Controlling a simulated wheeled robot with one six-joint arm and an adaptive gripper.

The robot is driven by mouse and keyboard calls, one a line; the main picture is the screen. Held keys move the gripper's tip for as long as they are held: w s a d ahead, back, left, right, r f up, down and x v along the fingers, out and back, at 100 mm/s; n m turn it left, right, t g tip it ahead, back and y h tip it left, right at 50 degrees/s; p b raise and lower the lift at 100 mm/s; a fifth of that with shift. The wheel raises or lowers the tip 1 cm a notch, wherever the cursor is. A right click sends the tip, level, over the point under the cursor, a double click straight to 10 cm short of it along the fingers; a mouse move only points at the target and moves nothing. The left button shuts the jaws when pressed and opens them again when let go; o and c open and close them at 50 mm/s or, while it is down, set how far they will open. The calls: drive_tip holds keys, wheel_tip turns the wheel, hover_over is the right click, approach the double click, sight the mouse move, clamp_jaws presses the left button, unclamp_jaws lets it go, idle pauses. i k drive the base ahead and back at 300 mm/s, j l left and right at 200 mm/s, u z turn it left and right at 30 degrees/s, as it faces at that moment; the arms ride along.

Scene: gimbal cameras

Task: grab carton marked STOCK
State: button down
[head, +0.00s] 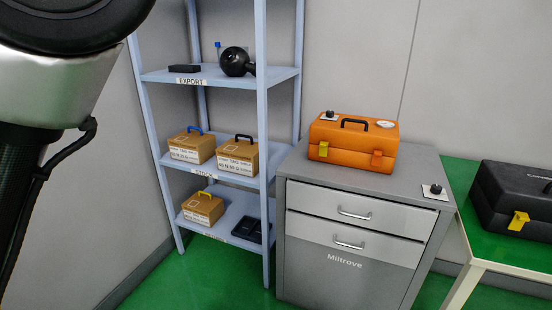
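A shelf board with the label STOCK (204,172) is the middle level of the light blue rack. A third brown carton with a yellow handle (203,209) stands on the lowest level. The white labels on the cartons are too small to read with certainty. My gripper is not in view; only part of my arm shows at the upper left.
The top board, marked EXPORT (190,82), holds a dark round object (235,61) and a flat black one. A dark tray (248,229) lies on the lowest level. A grey cabinet (350,250) bearing an orange toolbox (353,141) stands right of the rack. A black case (515,200) sits farther right.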

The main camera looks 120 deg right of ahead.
sight(236, 156)
drive_tip(key=k+j+z, duration=0.15)
drive_tip(key=z, duration=3.6)
drive_tip(key=i+l+u, duration=0.25)
drive_tip(key=u, duration=0.25)
drive_tip(key=i+l+u, duration=0.45)
drive_tip(key=k+j, duration=0.1)
